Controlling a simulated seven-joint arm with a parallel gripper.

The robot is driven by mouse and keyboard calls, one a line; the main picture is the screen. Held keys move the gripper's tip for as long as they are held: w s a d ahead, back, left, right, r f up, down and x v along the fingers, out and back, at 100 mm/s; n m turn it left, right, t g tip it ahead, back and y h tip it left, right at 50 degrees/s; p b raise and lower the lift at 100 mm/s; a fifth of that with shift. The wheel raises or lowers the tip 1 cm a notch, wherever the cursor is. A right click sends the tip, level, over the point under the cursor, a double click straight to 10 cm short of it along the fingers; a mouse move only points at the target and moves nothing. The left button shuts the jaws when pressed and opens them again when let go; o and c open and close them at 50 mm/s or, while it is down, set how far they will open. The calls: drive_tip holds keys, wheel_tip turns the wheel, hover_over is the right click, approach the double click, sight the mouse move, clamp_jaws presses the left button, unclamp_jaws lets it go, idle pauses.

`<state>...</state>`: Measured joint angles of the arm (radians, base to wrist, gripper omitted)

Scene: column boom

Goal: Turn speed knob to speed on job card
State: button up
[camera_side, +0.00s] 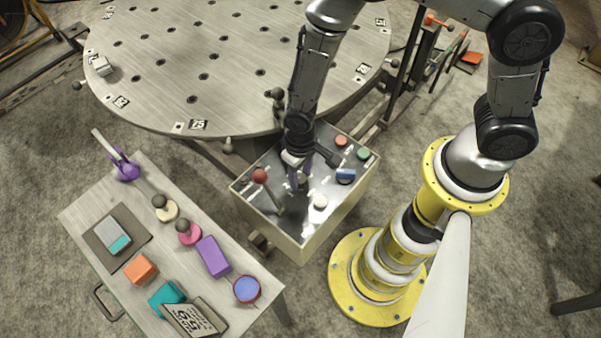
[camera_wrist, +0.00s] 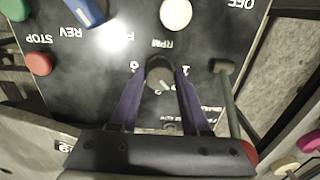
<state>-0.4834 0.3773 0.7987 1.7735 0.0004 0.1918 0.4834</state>
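The speed knob (camera_wrist: 160,72) is dark and round, beside an upside-down "RPM" label on the control panel in the wrist view. A small light mark shows on it; I cannot tell which number it points to. My gripper (camera_wrist: 159,82) is open, with one purple finger on each side of the knob and visible gaps between. In the side view my gripper (camera_side: 300,178) is low over the control box (camera_side: 318,232), and the knob is mostly hidden. A card with large dark characters (camera_side: 194,318), likely the job card, lies at the table's near edge; I cannot read it surely.
A lever with a red ball (camera_side: 260,176) rises left of my gripper. A white button (camera_side: 320,201), blue switch (camera_side: 345,175), red button (camera_side: 341,140) and green button (camera_side: 363,153) share the panel. The side table (camera_side: 85,208) holds several loose items. A large round table (camera_side: 230,85) stands behind.

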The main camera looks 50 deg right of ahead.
clamp_jaws()
drive_tip(key=shift+n, duration=0.3)
drive_tip(key=n, duration=0.4)
drive_tip(key=shift+n, duration=2.1)
drive_tip(key=o, duration=0.7)
unclamp_jaws()
drive_tip(key=shift+c, duration=0.2)
drive_tip(key=shift+r, duration=0.15)
